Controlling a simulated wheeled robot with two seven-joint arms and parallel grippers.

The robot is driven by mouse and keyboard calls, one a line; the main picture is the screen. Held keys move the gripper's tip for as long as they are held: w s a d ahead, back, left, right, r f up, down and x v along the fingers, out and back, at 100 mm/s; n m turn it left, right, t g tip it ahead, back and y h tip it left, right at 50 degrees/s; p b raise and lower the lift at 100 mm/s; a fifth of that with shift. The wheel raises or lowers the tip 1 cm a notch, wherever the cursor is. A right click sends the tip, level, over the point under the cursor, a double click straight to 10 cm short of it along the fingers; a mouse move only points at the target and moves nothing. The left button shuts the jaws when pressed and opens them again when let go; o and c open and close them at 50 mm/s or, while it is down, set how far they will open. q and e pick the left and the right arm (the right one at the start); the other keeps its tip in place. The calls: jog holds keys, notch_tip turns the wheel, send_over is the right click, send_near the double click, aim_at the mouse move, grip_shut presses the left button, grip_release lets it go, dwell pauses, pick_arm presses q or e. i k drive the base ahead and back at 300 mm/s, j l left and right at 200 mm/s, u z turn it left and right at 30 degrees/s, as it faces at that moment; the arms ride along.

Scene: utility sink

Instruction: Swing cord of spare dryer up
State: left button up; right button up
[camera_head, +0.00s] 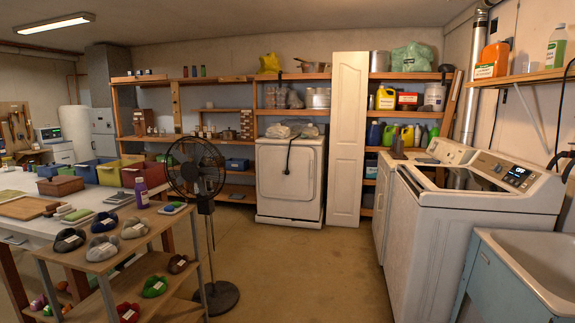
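A white spare dryer (289,188) stands at the back against the shelves, facing me, in the head view. Its dark cord (288,157) comes from the top and hangs down over the upper front, ending partway down the front in what looks like a plug. Pale bundled items (292,130) lie on the dryer's top. Neither of my grippers is in view.
A tall white door panel (347,140) leans right of the dryer. Washing machines (475,215) and a utility sink (520,270) line the right. The middle floor (300,265) is clear.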

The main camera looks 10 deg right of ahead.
aim_at(286, 171)
jog(key=i+l+z, duration=0.35)
jog(key=i, duration=1.35)
jog(key=i+j+z, duration=0.1)
jog(key=i+z, duration=0.25)
jog(key=i, duration=1.3)
jog(key=i+u, duration=0.2)
jog(key=i, duration=0.3)
jog(key=i+u, duration=0.2)
jog(key=i, duration=0.3)
jog(key=i+l+u, duration=0.1)
jog(key=i+u, duration=0.15)
jog(key=i, duration=0.25)
jog(key=i+l+u, duration=0.2)
jog(key=i, duration=0.3)
jog(key=i+j+z, duration=0.1)
jog(key=i, duration=0.4)
jog(key=i+j+z, duration=0.15)
jog(key=i+j, duration=0.2)
jog(key=i, duration=0.15)
jog(key=i+j+z, duration=0.1)
jog(key=i+j, duration=0.2)
jog(key=i, duration=0.2)
